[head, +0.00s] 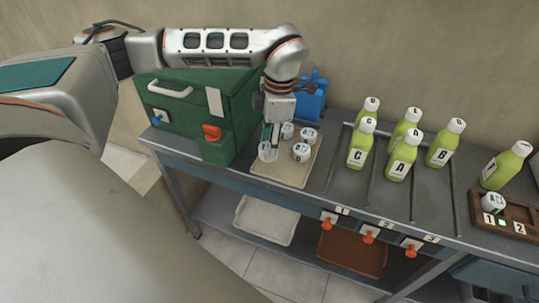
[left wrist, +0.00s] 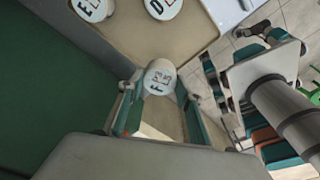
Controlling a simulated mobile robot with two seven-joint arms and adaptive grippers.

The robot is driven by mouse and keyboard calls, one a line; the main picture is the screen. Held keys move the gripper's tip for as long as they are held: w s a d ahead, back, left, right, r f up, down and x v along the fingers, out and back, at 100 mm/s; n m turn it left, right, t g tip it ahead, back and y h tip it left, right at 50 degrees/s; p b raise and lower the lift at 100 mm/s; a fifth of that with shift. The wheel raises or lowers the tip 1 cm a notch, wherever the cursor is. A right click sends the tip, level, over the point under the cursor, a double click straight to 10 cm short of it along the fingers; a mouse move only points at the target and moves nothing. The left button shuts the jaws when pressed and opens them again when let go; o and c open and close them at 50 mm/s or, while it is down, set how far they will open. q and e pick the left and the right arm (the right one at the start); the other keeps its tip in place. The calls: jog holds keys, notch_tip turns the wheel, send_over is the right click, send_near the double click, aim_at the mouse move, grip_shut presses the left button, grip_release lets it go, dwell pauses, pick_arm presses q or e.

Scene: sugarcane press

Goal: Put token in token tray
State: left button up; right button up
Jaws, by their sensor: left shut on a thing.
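My left gripper (head: 270,138) reaches down over a beige tray (head: 285,174) on the metal bench. It is shut on a white token (head: 267,152) at the tray's left side. In the left wrist view the token (left wrist: 160,76), lettered F, sits between the fingertips (left wrist: 156,92). I cannot tell whether it touches the tray. Several other white tokens (head: 301,153) stand on the beige tray. A brown wooden tray (head: 518,213) marked 1 and 2 lies at the far right, with a white token (head: 493,203) at its left part. My right gripper is not in view.
A green press box (head: 185,105) stands left of the beige tray, a blue container (head: 313,98) behind it. Several green bottles (head: 402,160) stand in lanes to the right. Another bottle (head: 505,167) is behind the wooden tray. Orange taps (head: 369,236) line the front edge.

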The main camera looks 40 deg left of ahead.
pick_arm(q)
jog(key=shift+f, duration=0.3)
notch_tip(320, 180, down, 4)
jog(key=shift+r+b, duration=0.25)
jog(key=shift+b, duration=0.05)
jog(key=shift+f, duration=0.1)
jog(key=shift+f, duration=0.15)
jog(key=o, duration=1)
